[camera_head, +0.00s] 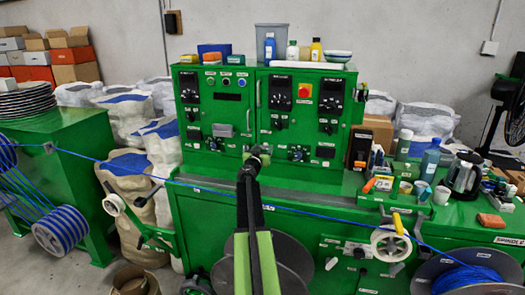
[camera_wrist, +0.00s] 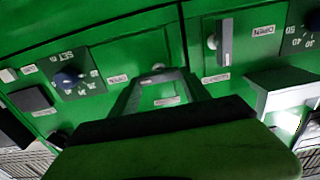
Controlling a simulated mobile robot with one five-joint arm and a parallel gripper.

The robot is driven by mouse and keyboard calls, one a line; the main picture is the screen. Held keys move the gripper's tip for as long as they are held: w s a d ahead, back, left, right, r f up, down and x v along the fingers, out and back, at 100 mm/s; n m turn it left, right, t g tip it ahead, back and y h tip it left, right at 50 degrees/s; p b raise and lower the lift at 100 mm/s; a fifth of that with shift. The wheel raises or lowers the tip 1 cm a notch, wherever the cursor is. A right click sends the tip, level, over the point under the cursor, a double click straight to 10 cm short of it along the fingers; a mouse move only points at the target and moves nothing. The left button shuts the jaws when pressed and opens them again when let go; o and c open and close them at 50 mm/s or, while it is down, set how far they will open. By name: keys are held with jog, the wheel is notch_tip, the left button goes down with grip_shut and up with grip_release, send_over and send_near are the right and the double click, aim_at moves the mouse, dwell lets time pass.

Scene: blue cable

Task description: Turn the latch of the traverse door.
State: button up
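My gripper (camera_head: 257,154) is raised in front of the lower part of the green cabinet (camera_head: 215,105), between its two halves. In the wrist view, the green panel fills the picture behind my green and black gripper body. A small grey upright latch handle (camera_wrist: 225,42) stands on a panel door at the upper right, beside an OPEN label. Another OPEN label lies to the left, near a round pin (camera_wrist: 158,67) partly behind a grey frame shape. I cannot read which door is the traverse door. Whether my fingers are apart does not show clearly, and no object is visibly held.
A blue knob (camera_wrist: 68,78) marked SET is on the panel at left, and a grey hood (camera_wrist: 280,88) juts out at right. A blue cable (camera_head: 315,215) runs across the front. Bottles, a kettle (camera_head: 465,176) and tools crowd the bench at right.

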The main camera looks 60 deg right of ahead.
jog(key=shift+s, duration=0.1)
jog(key=c, duration=0.5)
jog(key=shift+a, duration=0.2)
jog(key=shift+d, duration=0.15)
jog(key=shift+d+n, duration=0.1)
jog(key=shift+n, duration=0.4)
jog(key=n, duration=0.6)
jog(key=shift+f+n, duration=0.1)
jog(key=shift+n, duration=0.2)
jog(key=n, duration=0.5)
jog(key=shift+f, duration=0.1)
jog(key=shift+n, duration=2.5)
